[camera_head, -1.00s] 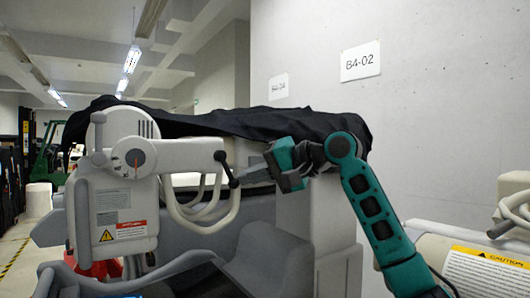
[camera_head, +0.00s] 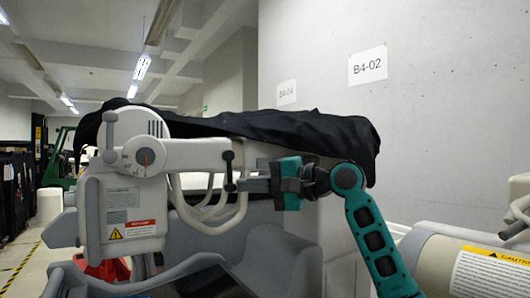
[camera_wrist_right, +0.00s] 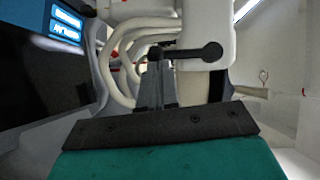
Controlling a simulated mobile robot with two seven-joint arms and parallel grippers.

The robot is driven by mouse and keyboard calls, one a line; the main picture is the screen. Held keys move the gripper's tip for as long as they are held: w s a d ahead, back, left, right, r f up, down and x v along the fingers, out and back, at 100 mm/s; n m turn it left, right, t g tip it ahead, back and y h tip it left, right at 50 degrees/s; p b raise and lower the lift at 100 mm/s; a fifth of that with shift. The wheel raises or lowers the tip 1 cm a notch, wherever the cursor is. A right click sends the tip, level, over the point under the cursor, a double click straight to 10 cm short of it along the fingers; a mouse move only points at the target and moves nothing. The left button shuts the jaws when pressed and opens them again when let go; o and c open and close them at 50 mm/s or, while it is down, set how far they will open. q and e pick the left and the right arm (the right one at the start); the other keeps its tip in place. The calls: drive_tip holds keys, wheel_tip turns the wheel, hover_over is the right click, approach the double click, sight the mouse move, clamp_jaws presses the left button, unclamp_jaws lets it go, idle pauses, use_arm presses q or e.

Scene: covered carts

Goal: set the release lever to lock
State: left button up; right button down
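The release lever (camera_head: 229,172) is a short black bar with knobbed ends at the right end of a pale arm on the machine. It hangs about upright in the head view. In the right wrist view the lever (camera_wrist_right: 190,53) runs sideways, its left end just beyond my fingertips. My right gripper (camera_head: 240,185) points left at the lever's lower knob. Its grey fingers (camera_wrist_right: 156,85) look shut together, with nothing clearly between them. I cannot tell whether the tips touch the knob. My left gripper is out of view.
A black cover (camera_head: 290,130) drapes behind. A second machine (camera_head: 435,255) stands at the lower right.

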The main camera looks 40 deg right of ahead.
wheel_tip(320, 180, up, 20)
drive_tip(key=p, duration=0.5)
idle(0.3)
idle(0.6)
